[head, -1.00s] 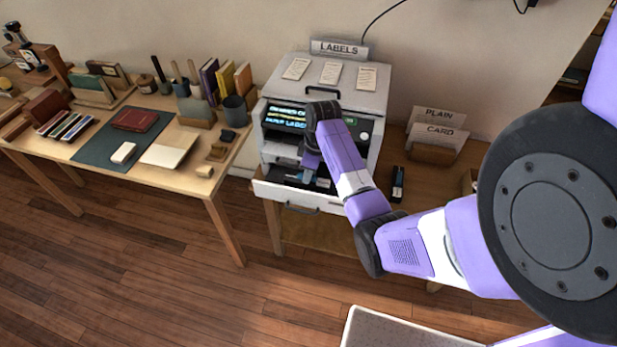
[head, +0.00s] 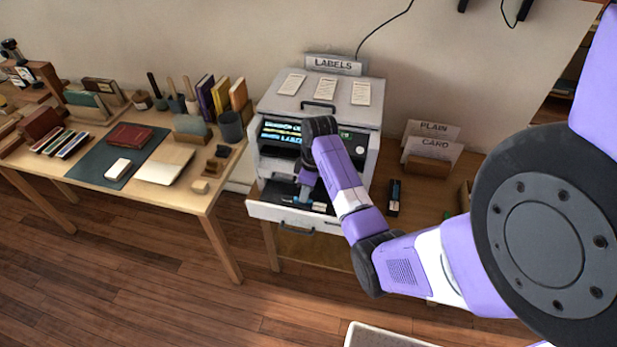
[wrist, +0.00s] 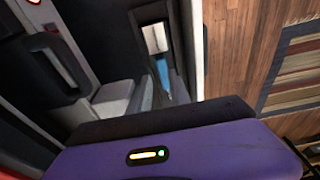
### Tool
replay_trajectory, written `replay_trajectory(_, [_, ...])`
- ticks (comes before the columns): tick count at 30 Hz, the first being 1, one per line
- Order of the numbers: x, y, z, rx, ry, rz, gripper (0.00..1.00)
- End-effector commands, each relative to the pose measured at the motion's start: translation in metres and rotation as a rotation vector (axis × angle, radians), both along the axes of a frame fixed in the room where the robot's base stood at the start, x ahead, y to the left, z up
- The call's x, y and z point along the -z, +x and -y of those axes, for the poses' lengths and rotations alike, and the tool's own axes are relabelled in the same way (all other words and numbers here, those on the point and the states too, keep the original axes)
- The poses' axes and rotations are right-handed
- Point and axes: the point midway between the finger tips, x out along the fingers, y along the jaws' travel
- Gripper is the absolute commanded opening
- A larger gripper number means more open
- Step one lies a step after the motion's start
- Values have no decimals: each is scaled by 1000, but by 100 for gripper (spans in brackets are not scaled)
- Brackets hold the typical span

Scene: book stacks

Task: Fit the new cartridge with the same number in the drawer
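The label printer (head: 366,140) stands on the right table with its front drawer (head: 272,213) pulled out. My gripper (head: 306,196) points down into the open drawer. Small blue and pale parts show around its tip, but I cannot tell whether it holds them. In the wrist view, a cartridge-like piece with a white label and a blue part (wrist: 160,62) shows in the dark drawer (wrist: 183,30), beyond my gripper's purple body. A black cartridge (head: 394,197) with a small blue-and-white label lies on the table right of the printer. No number is readable.
PLAIN and CARD holders (head: 428,165) stand behind the black cartridge. The left table (head: 205,196) carries books, tools and a green mat. A pale tray-like surface (head: 385,337) is at the bottom. Open floor lies in front of the tables.

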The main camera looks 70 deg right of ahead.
Motion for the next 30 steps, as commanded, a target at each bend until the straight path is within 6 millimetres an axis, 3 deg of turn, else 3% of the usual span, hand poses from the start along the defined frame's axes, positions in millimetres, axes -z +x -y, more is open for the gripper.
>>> replay_trajectory(9, [-68,-8,4,0,-9,6,23])
replay_trajectory(17, [-95,-12,3,1,-7,5,23])
replay_trajectory(20, [-88,-9,-6,2,-15,14,23])
replay_trajectory(23, [-65,2,-31,12,-40,46,23])
replay_trajectory(27, [-24,18,-84,39,-97,130,23])
replay_trajectory(30, [-5,23,-120,60,-136,198,23])
